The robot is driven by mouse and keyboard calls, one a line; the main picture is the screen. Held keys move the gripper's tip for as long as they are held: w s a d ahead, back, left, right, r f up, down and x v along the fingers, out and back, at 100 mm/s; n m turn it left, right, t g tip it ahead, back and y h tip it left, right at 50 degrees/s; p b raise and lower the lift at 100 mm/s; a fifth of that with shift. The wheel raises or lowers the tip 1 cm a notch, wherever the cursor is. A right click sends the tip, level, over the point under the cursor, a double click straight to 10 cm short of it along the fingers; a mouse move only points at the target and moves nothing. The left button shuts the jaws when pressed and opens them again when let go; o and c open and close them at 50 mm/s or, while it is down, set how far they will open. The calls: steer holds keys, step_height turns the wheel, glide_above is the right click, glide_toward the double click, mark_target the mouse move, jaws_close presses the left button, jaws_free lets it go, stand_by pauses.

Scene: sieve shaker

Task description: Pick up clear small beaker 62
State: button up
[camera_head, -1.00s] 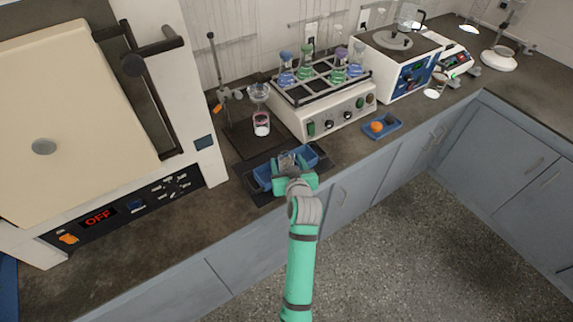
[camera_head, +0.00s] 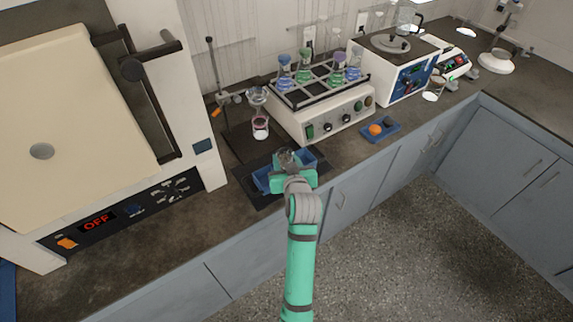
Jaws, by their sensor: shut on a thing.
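My gripper (camera_head: 290,170) is above the blue tray (camera_head: 262,180) near the counter's front edge. It is shut on the clear small beaker (camera_head: 287,156), whose clear rim shows just beyond the green fingers. The lower part of the beaker is hidden by the gripper, so I cannot tell how far it is above the tray floor.
A stand with a clear funnel (camera_head: 257,96) over a glass with pink contents (camera_head: 260,128) is behind and left. A shaker with several flasks (camera_head: 322,112) is behind. A small blue tray with an orange ball (camera_head: 376,129) lies right. A large oven (camera_head: 110,215) is left.

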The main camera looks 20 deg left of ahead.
steer(key=s+a+r, duration=0.3)
steer(key=s+r, duration=1)
steer(key=r, duration=0.1)
steer(key=shift+a, duration=0.25)
stand_by(0.3)
